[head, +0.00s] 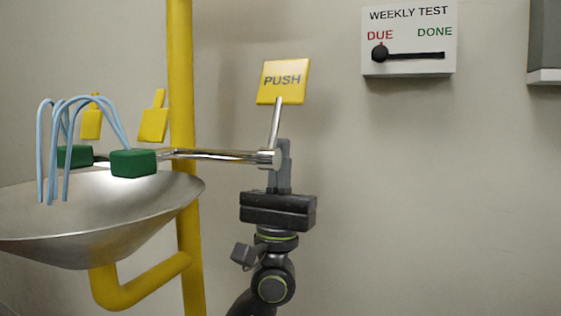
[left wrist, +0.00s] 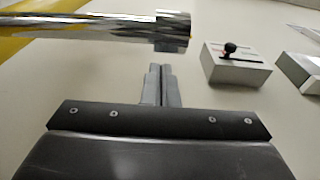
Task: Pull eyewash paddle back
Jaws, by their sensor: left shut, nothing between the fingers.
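The eyewash paddle (head: 283,82) is a yellow square plate marked PUSH on a thin metal stem, which leans slightly right. The stem rises from the end of a chrome pipe (head: 225,156) reaching right from the basin. My left gripper (head: 284,145) points upward, its shut, empty fingers close to the pipe's end and below the paddle. Contact between them cannot be told. In the left wrist view the shut fingers (left wrist: 160,70) lie just below the chrome pipe end (left wrist: 173,30); the paddle plate is not visible there. My right gripper is not in view.
A steel basin (head: 110,235) with green spray heads (head: 133,163) and arcs of water (head: 65,125) is at left. A yellow post (head: 181,60) stands behind. A WEEKLY TEST box (head: 409,68) with its slider at DUE hangs on the wall. The lower right is clear.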

